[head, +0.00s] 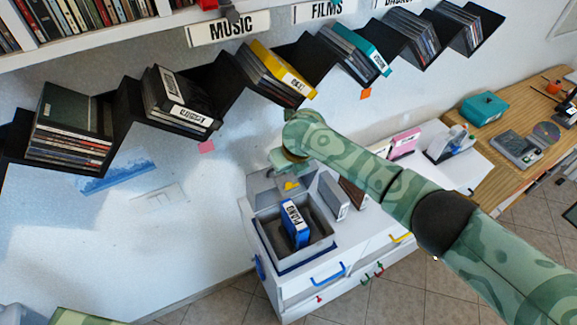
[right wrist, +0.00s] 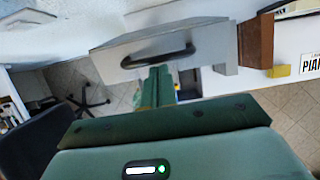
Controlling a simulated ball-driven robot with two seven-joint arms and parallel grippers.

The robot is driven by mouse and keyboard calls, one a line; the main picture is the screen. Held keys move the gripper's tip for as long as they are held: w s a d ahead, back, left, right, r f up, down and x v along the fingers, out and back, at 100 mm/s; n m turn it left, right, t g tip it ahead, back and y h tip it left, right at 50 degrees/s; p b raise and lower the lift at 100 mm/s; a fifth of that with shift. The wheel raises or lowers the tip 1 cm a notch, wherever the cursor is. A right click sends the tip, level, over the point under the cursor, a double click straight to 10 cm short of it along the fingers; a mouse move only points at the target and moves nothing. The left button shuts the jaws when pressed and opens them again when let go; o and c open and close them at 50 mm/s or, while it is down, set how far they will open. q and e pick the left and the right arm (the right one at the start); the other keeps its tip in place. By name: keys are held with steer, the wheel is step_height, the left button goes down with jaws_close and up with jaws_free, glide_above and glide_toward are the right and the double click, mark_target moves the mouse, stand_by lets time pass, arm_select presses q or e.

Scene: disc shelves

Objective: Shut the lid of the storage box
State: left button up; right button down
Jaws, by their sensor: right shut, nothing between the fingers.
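The storage box (head: 262,240) is a grey open-topped bin on the white cabinet, with a blue case (head: 295,224) labelled PIANO standing in it. Its grey lid (head: 262,184) stands raised at the back, partly covered by my right arm. In the right wrist view a grey panel with a black handle (right wrist: 187,50), seemingly the lid, lies just beyond my right gripper (right wrist: 158,72). The green fingers are together and empty, close to the handle; I cannot tell whether they touch it. My left gripper is not in view.
A grey block (head: 333,196) and a brown block (head: 353,194) stand just right of the box. A pink case (head: 404,143) is farther right. Zigzag shelves (head: 229,89) of discs hang on the wall above. A wooden desk (head: 528,105) with a teal box is at right.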

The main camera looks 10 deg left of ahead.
steer(key=shift+r, duration=0.15)
steer(key=shift+s+r, duration=0.1)
steer(key=shift+r, duration=0.2)
steer(key=p+v, duration=0.2)
steer(key=v, duration=1.3)
steer(key=shift+s, duration=0.25)
steer(key=shift+d+r, duration=0.1)
steer(key=shift+r, duration=0.05)
